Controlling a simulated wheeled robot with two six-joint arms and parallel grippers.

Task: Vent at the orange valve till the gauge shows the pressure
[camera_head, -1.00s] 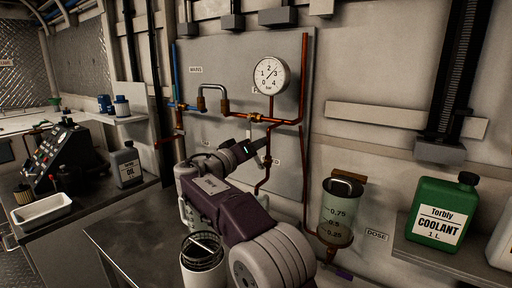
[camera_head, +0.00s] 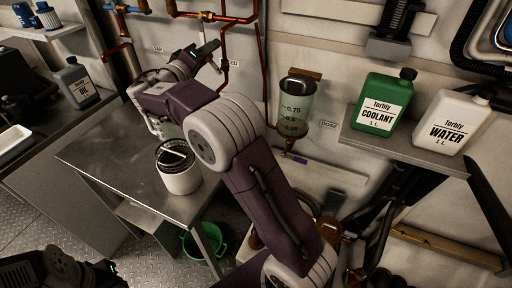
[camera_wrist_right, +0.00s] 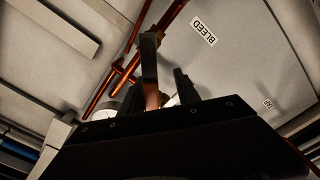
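The gauge is out of the head view; a pale round edge, possibly the gauge (camera_wrist_right: 106,108), shows partly hidden in the right wrist view. Copper pipes with an orange-brass fitting (camera_head: 208,17) run along the top of the head view. My right gripper (camera_head: 212,52) is raised at the wall beside the bleed label. In the right wrist view its two dark fingers (camera_wrist_right: 167,62) stand apart. An orange-copper piece (camera_wrist_right: 152,96) shows between them, close to the left finger; I cannot tell if it is the valve handle or touched. My left gripper (camera_head: 112,268) is only partly in view, dark, at bottom left.
A metal table (camera_head: 95,155) holds a white canister (camera_head: 180,178). A dosing cup (camera_head: 293,110) hangs on the wall. Coolant (camera_head: 382,103) and water (camera_head: 452,122) bottles stand on a shelf at right. An oil bottle (camera_head: 77,85) is at left; a green bucket (camera_head: 205,243) is below.

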